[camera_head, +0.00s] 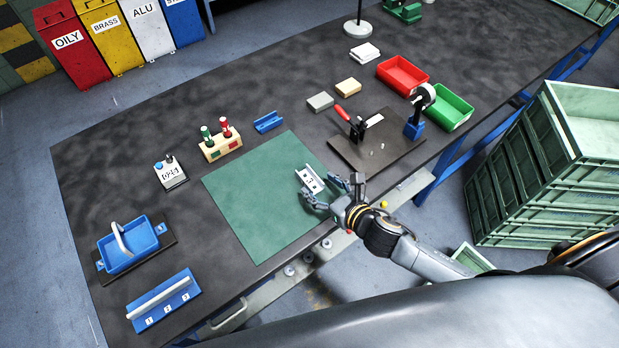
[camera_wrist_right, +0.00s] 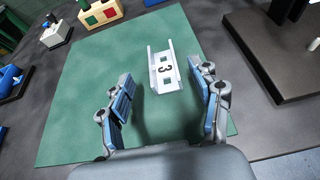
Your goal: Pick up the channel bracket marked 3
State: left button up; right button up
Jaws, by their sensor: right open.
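The channel bracket marked 3 (camera_head: 310,179) is a light metal U-shaped part lying on the green mat (camera_head: 248,215), near the mat's right edge. In the right wrist view the bracket (camera_wrist_right: 165,70) lies ahead, with its 3 readable between two square holes. My right gripper (camera_head: 334,187) is open, at the right edge of the mat beside the bracket. In the right wrist view its two blue-padded fingers (camera_wrist_right: 164,92) are spread wide on either side of the bracket's near end, touching nothing that I can see. My left gripper is not in view.
A dark board (camera_head: 357,158) with a red-handled clamp (camera_head: 347,118) stands right of the mat. A blue channel block (camera_head: 268,122) and a wooden holder (camera_head: 221,144) sit behind it. Green crates (camera_head: 540,170) stand beyond the table's right edge.

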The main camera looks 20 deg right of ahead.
aim_at(310, 181)
jog(key=shift+p+x, duration=0.4)
jog(key=shift+x, duration=2.7)
jog(key=shift+d+f, duration=0.1)
jog(key=shift+d, duration=0.05)
grip_shut()
